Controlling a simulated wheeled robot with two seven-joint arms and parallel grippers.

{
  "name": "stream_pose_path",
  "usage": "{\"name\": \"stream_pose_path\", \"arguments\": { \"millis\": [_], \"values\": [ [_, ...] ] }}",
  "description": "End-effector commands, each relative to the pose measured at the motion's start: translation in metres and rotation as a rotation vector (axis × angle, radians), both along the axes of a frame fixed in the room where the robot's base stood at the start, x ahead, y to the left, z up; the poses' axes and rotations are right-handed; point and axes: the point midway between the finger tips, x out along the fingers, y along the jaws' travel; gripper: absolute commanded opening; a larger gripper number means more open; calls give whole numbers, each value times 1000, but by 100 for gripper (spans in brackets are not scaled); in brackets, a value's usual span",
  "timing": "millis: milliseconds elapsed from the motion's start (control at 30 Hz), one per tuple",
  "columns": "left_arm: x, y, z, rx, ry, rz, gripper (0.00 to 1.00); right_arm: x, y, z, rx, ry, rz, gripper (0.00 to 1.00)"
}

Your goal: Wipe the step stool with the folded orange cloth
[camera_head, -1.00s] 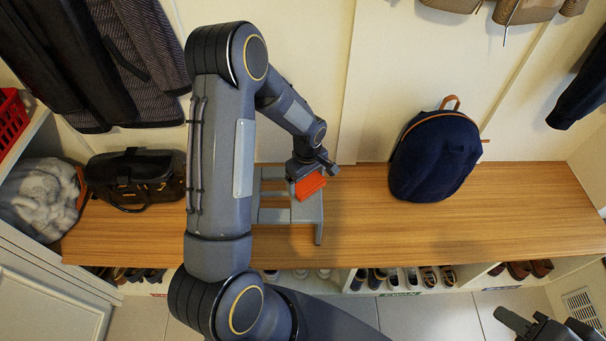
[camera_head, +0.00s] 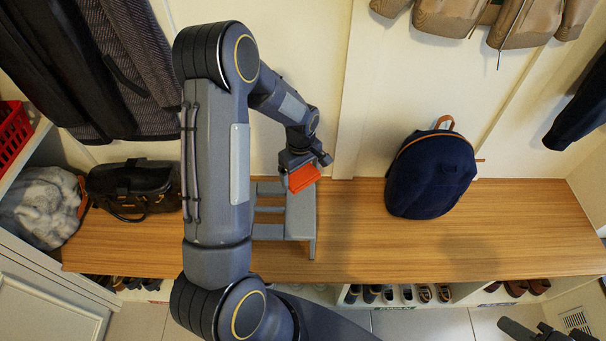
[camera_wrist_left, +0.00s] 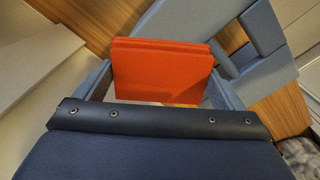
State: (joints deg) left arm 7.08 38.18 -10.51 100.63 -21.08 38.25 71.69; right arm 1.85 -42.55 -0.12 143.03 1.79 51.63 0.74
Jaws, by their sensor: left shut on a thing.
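The folded orange cloth (camera_head: 305,179) is held in my left gripper (camera_head: 302,170), over the back part of the grey step stool (camera_head: 300,219). The left wrist view shows the cloth (camera_wrist_left: 160,72) between the two grey fingers, with the stool (camera_wrist_left: 262,72) beyond it to the right. The cloth appears raised off the stool, but contact is hard to judge. The stool stands on the wooden bench; my left arm hides its left side. My right gripper (camera_head: 545,329) is partly in view at the bottom right, cut off by the frame, away from the stool.
On the wooden bench (camera_head: 360,240) a navy backpack (camera_head: 432,176) stands right of the stool. A black handbag (camera_head: 133,189) and a grey furry item (camera_head: 38,207) are at left. Shoes sit in cubbies below. Bench between stool and backpack is clear.

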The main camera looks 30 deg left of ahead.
Motion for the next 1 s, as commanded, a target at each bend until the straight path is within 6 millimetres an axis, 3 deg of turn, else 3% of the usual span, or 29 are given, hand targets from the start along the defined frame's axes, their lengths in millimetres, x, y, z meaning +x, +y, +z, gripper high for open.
{"name": "stream_pose_path", "arguments": {
  "millis": [233, 1000],
  "values": [
    [0, 5, 20, 0, -1, 0, 65, 0, 0, 14, 0, 0, 0, 36],
    [0, 2, 21, 0, -1, -31, 65, 0, 0, 13, 0, 0, 0, 36]
  ]
}}
